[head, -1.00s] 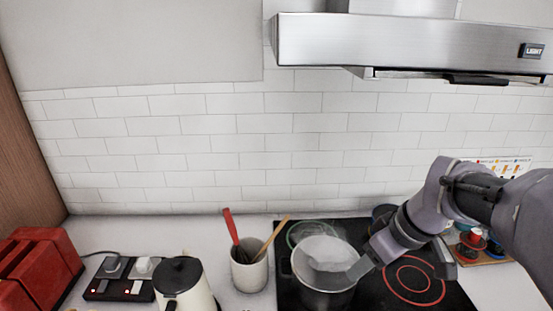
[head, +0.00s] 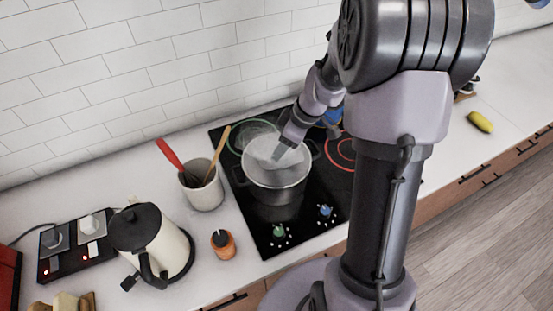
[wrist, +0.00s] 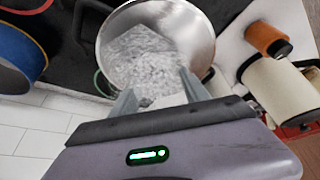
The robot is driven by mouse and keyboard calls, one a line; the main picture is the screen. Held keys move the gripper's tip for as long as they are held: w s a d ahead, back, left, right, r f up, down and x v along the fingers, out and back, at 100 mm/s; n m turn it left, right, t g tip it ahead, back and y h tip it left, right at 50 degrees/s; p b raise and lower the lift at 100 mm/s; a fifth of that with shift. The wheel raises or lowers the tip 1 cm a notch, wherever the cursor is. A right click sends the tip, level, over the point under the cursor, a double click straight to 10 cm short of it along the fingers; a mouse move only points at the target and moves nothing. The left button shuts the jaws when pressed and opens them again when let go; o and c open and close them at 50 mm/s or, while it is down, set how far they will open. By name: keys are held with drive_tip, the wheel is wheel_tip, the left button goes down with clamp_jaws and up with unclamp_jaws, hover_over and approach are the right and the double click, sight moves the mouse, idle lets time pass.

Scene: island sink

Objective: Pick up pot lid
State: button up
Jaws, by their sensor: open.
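A steel pot (head: 272,180) stands on the black cooktop (head: 272,236). It is uncovered in the wrist view (wrist: 196,32), with bubbling, whitish water (wrist: 140,50) inside. I cannot clearly make out a pot lid. A pale, translucent round patch (head: 254,134) shows behind the pot in the head view; I cannot tell whether it is a glass lid, steam or a burner mark. My gripper (head: 283,152) reaches over the pot from behind. In the wrist view my gripper (wrist: 158,86) is open and empty, its two fingers apart in front of the pot opening.
A utensil crock (head: 203,188) with a red-handled tool and a wooden one stands left of the cooktop. A kettle (head: 150,242) and a small orange jar (head: 222,244) are nearby. A blue pot (head: 333,116) stands behind my arm. A red ring (head: 338,152) glows on the right.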

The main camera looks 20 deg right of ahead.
drive_tip(key=shift+x, duration=1)
drive_tip(key=shift+w+r, duration=0.1)
clamp_jaws()
drive_tip(key=shift+r, duration=0.1)
